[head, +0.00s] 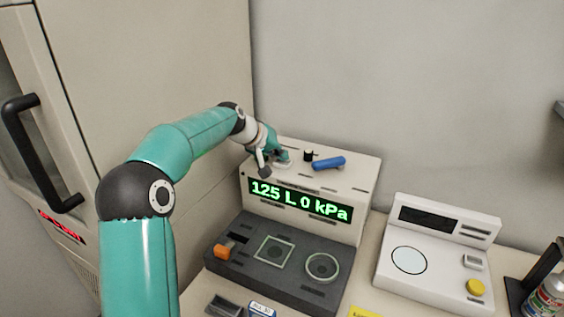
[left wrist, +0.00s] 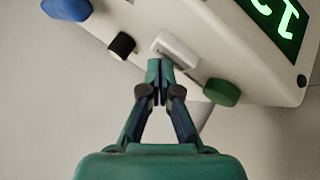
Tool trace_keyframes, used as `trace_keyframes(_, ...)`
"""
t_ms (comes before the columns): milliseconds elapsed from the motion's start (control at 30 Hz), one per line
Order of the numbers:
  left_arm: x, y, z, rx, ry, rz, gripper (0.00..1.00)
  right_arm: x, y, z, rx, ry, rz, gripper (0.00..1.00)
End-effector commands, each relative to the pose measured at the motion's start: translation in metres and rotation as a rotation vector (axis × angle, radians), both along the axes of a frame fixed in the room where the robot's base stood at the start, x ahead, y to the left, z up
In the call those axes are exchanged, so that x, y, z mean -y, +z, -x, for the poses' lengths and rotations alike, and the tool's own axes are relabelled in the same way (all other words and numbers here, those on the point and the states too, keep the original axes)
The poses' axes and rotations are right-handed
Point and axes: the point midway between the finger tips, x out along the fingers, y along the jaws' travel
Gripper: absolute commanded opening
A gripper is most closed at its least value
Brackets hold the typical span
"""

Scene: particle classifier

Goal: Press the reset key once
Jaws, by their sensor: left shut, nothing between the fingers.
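The classifier (head: 350,195) is a cream box whose lit green display (head: 300,200) reads "125 L 0 kPa". On its top is a pale rectangular key (head: 283,164), which also shows in the left wrist view (left wrist: 180,50). A green button (left wrist: 221,92) sits beside it in the wrist view. I can read no label saying which is the reset key. My left gripper (head: 281,154) is shut and empty, its fingertips (left wrist: 159,67) at the edge of the pale key. I cannot tell whether they touch it. My right gripper is out of view.
A black knob (head: 308,155) and a blue handle (head: 329,163) stand on the same top, close to the fingertips. A dark panel (head: 297,262) lies in front. A white scale-like device (head: 437,255) stands to the right. A tall cabinet (head: 150,70) is at left.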

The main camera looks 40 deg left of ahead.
Motion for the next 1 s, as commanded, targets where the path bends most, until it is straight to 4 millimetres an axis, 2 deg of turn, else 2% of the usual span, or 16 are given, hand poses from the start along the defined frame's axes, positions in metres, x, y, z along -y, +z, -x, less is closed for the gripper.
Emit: trace_keyframes(1000,0.001,-0.012,0.0,-0.004,-0.002,0.002,0.0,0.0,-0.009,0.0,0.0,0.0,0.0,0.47)
